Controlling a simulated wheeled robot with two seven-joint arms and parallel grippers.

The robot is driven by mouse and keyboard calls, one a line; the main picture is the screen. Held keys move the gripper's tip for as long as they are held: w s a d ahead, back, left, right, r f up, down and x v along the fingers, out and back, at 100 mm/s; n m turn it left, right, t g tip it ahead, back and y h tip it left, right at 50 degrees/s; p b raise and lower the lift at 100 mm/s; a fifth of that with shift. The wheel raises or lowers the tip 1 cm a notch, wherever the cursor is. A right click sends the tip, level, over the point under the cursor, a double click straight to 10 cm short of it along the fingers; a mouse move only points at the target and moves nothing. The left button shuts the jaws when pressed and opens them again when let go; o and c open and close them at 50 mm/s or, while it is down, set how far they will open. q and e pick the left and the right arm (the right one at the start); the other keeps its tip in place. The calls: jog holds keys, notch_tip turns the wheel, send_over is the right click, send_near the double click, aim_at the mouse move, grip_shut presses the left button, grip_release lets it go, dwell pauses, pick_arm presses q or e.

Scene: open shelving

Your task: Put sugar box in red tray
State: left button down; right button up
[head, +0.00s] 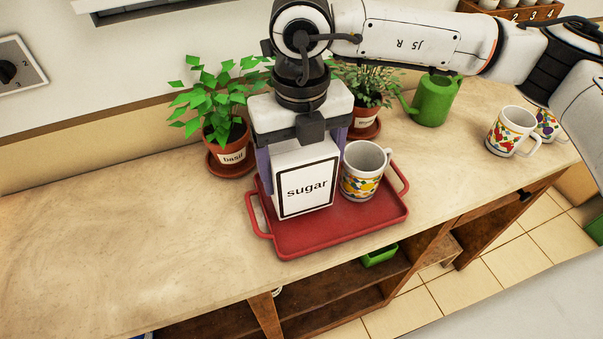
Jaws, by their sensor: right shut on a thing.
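The white sugar box (306,187), with a black-framed label, stands upright over the left part of the red tray (318,238). Its base appears to be at the tray's floor, but I cannot tell whether it rests there. My right gripper (307,155) comes down from above and is shut on the sugar box, with a finger on each side of it. The gripper hides the top of the box. A white patterned mug (363,172) stands in the tray to the right of the box. My left gripper is not in view.
A basil pot (232,158) and another potted plant (365,118) stand behind the tray. A green watering can (433,101) and patterned mugs (508,131) are farther right. The wooden counter (110,240) is clear on the left. Open shelves lie below its front edge.

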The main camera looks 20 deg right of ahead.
jog(key=shift+f, duration=1.15)
jog(key=o, duration=1.5)
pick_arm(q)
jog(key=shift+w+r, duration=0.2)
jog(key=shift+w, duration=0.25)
pick_arm(e)
jog(key=shift+r, duration=0.2)
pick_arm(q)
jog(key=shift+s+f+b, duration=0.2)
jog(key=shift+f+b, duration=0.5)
pick_arm(e)
notch_tip(320, 180, up, 12)
jog(key=shift+f, duration=0.1)
